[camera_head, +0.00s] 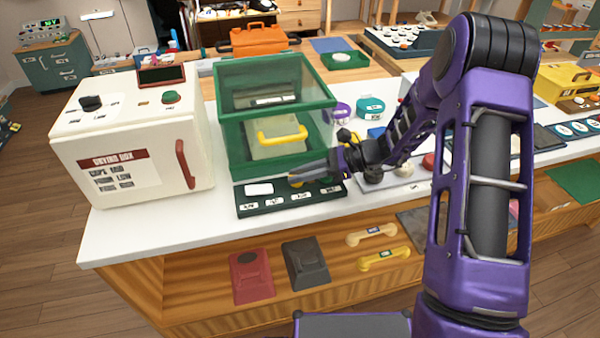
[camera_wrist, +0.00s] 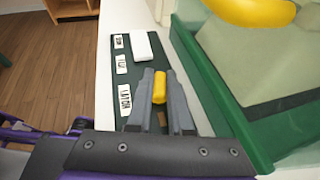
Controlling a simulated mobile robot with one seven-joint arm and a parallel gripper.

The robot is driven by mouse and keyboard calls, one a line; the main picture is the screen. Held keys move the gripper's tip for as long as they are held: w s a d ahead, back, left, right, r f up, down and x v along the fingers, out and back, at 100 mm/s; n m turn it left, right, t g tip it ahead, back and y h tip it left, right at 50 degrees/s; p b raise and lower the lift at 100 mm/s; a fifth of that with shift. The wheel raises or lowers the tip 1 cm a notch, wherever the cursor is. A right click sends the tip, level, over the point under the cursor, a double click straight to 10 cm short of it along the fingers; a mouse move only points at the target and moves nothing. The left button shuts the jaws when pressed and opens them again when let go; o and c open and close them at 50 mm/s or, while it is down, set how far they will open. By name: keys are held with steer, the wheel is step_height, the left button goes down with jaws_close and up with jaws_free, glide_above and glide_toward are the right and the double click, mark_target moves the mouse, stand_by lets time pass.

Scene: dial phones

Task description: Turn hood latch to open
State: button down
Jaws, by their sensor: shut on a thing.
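The yellow latch knob (camera_wrist: 159,88) stands on a dark green control panel (camera_head: 262,211), near a label that seems to read LATCH. My gripper (camera_wrist: 160,86) is shut on the latch, one grey finger on each side. The green-framed hood (camera_head: 228,135) with clear panes stands right behind the panel. The lid appears down. The latch's base is partly hidden by my fingers.
A white rectangular piece (camera_wrist: 143,47) sits on the panel beside the latch. A white drying box (camera_head: 135,140) stands left of the hood. Purple (camera_head: 338,112) and teal (camera_head: 371,106) round items are to the right. The white counter's front edge (camera_head: 160,233) is close; the shelf below holds handsets.

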steer(key=n+g, duration=0.3)
steer(key=g, duration=0.1)
steer(key=shift+w+h+p, duration=0.15)
steer(key=shift+h+p, duration=0.15)
steer(key=shift+h, duration=0.1)
steer(key=c, duration=0.8)
jaws_free()
steer(key=shift+d, duration=0.1)
steer(key=v, duration=1.7)
steer(key=shift+w+d+p, duration=0.1)
steer(key=shift+w+p, duration=0.05)
steer(key=shift+p, duration=0.2)
